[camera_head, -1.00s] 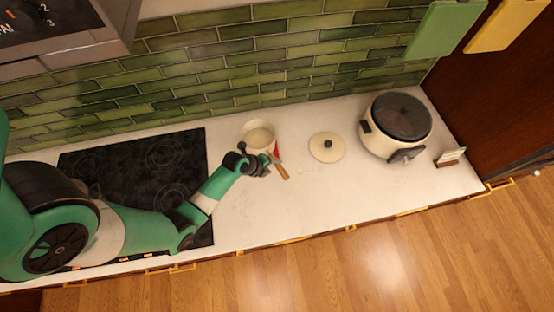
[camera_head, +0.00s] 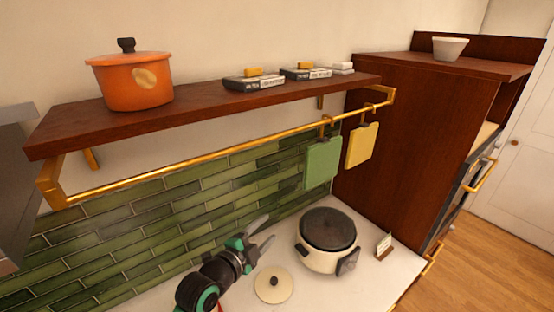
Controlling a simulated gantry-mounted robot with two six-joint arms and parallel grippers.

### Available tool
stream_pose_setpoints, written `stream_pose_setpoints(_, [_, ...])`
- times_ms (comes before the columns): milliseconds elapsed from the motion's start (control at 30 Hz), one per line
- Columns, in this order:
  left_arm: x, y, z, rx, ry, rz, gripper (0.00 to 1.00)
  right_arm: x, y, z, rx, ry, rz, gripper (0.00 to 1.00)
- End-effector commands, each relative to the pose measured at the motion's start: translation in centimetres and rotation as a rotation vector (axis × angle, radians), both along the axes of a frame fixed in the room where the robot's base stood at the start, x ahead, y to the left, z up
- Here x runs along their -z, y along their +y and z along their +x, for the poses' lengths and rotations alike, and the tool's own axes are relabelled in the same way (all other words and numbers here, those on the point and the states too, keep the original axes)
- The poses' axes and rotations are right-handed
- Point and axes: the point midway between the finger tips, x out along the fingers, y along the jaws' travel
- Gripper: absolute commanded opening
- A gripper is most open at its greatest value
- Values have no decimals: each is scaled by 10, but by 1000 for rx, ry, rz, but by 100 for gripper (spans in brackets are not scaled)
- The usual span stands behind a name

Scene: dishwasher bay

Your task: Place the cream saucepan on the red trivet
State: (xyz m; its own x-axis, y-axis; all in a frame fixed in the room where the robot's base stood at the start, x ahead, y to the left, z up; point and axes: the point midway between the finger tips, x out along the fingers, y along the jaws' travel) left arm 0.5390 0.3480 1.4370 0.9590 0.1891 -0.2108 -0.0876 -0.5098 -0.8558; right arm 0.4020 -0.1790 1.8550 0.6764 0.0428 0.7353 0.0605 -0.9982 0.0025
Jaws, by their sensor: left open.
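My left gripper (camera_head: 266,232) is raised above the counter with its two grey fingers spread apart and nothing between them. It is in front of the green tile wall, above and left of a cream lid (camera_head: 274,285) with a dark knob. The cream saucepan does not show now; that stretch of counter is behind my arm or below the picture's edge. A small red bit (camera_head: 220,307) shows at the bottom edge beside my arm; I cannot tell whether it is the trivet. My right gripper is not in view.
A cream cooker (camera_head: 326,240) with a dark lid stands right of the cream lid. An orange pot (camera_head: 131,78) sits on the wooden shelf (camera_head: 215,101). Green (camera_head: 322,163) and yellow (camera_head: 361,146) boards hang from the brass rail. A tall wooden cabinet (camera_head: 410,140) closes the right side.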

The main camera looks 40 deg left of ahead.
Motion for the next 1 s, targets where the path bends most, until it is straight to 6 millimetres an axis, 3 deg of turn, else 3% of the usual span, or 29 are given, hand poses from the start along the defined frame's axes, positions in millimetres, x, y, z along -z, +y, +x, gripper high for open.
stream_pose_setpoints(33, [-59, -21, 9, 18, -137, -68, 62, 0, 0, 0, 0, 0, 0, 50])
stream_pose_setpoints(133, [-171, -64, 4, 80, -404, -268, 62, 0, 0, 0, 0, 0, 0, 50])
stream_pose_setpoints(200, [-244, -96, -15, 157, -581, -430, 62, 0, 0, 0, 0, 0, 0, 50])
stream_pose_setpoints(300, [-330, -133, -58, 297, -794, -661, 62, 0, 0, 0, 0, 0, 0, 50])
stream_pose_setpoints(400, [-385, -156, -102, 434, -930, -849, 62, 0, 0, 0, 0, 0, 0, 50])
stream_pose_setpoints(500, [-412, -167, -130, 522, -998, -964, 62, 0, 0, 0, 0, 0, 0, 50])
stream_pose_setpoints(600, [-420, -170, -140, 553, -1017, -1003, 62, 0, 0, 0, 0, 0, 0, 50])
stream_pose_setpoints(1000, [-418, -169, -138, 550, -1014, -1003, 62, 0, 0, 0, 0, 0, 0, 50])
